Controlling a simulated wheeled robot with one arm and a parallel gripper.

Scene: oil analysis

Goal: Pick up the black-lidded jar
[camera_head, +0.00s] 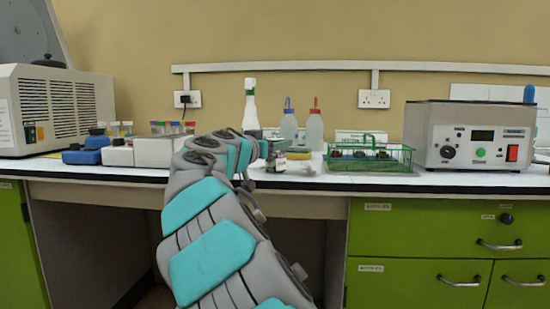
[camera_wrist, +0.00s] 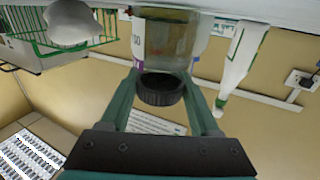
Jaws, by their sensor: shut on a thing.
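The black-lidded jar (camera_wrist: 166,45) is between the two fingers of my gripper (camera_wrist: 163,80) in the wrist view. It is a clear jar with a yellowish-brown content, a label at its side and a ribbed black lid (camera_wrist: 161,90). My fingers are closed on it at its lid end, one on each side. The view is turned over, with the white bench top along the upper edge. I cannot tell whether the jar's base touches the bench. In the head view, my arm reaches to the bench and hides much of the gripper; a small labelled jar shows at its end (camera_head: 275,160).
A green wire basket (camera_head: 370,167) with dark-lidded jars stands to the right, beside a grey instrument (camera_head: 470,136). Behind are a spray bottle (camera_head: 250,105) and wash bottles (camera_head: 314,128). Green drawers (camera_head: 420,225) are below the bench.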

